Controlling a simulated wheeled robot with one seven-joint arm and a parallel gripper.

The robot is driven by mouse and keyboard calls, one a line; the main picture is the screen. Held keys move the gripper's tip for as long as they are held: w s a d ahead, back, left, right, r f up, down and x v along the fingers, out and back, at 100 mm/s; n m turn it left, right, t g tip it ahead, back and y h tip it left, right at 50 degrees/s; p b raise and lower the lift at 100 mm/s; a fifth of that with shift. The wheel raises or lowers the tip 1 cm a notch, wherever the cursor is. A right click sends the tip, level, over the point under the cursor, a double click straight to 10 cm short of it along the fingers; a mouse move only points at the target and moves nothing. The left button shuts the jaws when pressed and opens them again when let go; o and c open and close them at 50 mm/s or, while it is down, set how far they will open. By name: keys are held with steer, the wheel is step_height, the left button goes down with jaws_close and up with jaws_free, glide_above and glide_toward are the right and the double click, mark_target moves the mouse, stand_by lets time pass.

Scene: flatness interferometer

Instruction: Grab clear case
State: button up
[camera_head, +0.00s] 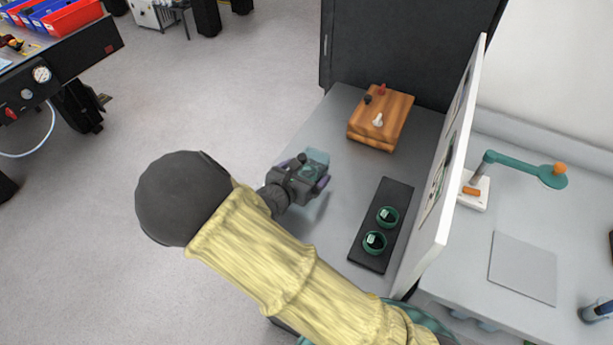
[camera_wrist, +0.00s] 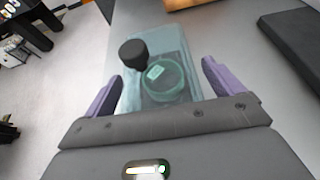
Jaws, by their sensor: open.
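The clear case (camera_wrist: 176,52) is a see-through, bluish box on the grey bench top. In the wrist view it lies ahead of and between the purple fingers of my gripper (camera_wrist: 163,80). A round teal-rimmed piece with a small white label shows through or within it, next to a dark knob. In the head view the clear case (camera_head: 318,156) shows just beyond my gripper (camera_head: 318,176), partly hidden by it. My gripper is open, with a finger on each side of the near part of the case. I cannot tell whether the fingers touch it.
A black tray (camera_head: 366,250) with two teal-rimmed round pieces lies to the right. A wooden block (camera_head: 392,134) with small knobs stands at the back. An upright white panel (camera_head: 450,165) bounds the bench on the right. The bench's left edge is close to my gripper.

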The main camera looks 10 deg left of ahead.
stand_by(0.3)
steer(key=c, duration=1.2)
steer(key=shift+r, duration=0.15)
step_height(320, 180, up, 10)
steer(key=shift+f, duration=0.1)
